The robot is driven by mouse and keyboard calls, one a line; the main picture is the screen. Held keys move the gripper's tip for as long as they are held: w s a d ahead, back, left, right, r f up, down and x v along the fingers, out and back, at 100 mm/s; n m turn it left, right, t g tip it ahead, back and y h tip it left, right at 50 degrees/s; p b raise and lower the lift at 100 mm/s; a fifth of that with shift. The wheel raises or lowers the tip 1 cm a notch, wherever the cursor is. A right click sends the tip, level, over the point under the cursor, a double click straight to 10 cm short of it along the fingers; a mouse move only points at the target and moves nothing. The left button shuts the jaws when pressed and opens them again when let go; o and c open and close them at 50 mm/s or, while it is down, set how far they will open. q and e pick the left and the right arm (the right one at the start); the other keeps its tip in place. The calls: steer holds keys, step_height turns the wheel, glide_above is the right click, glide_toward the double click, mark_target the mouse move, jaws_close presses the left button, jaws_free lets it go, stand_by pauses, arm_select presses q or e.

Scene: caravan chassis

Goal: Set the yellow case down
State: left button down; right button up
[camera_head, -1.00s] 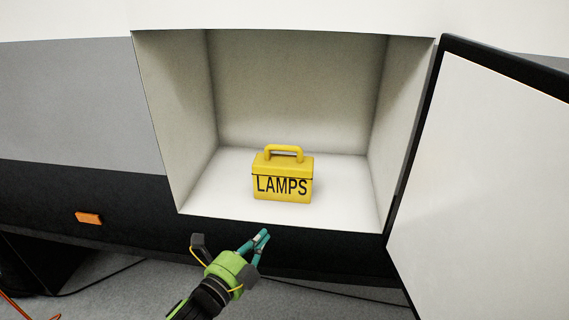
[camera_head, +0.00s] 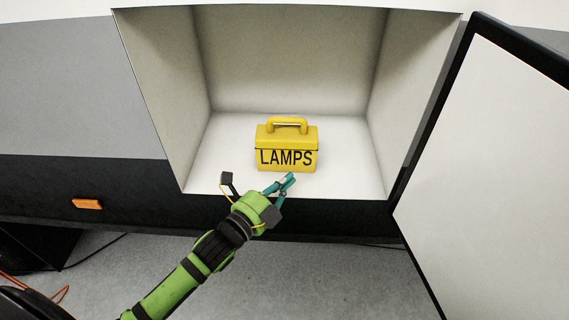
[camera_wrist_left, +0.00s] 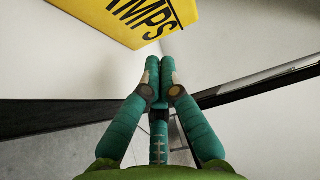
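The yellow case (camera_head: 287,150), lettered LAMPS and with a yellow handle on top, stands upright on the white floor of the open locker (camera_head: 350,180). Its lettered side also shows at the top of the left wrist view (camera_wrist_left: 120,14). My left gripper (camera_head: 289,179) is at the locker's front edge, just in front of and below the case. Its teal fingers (camera_wrist_left: 160,66) are together with nothing between them. They appear apart from the case. My right gripper is in neither view.
The locker door (camera_head: 500,150) stands open at the right. The locker has free floor around the case, with walls at both sides and the back. A dark lower panel with an orange marker (camera_head: 87,204) runs along the left. Cables lie on the grey ground.

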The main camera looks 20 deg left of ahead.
mark_target(285, 158)
arm_select(q)
steer(key=w, duration=0.1)
steer(key=w+a, duration=0.1)
steer(key=w, duration=0.1)
steer(key=shift+w+r+p, duration=0.1)
steer(key=shift+w+p, duration=0.15)
steer(key=shift+p, duration=0.15)
steer(key=shift+w+a, duration=0.25)
steer(key=shift+w, duration=0.05)
steer(key=shift+w+a+b, duration=0.25)
steer(key=shift+w+a, duration=0.1)
steer(key=shift+w, duration=0.45)
steer(key=shift+w+a+b, duration=0.25)
steer(key=shift+w+a, duration=0.05)
steer(key=shift+w, duration=0.45)
steer(key=shift+s, duration=0.1)
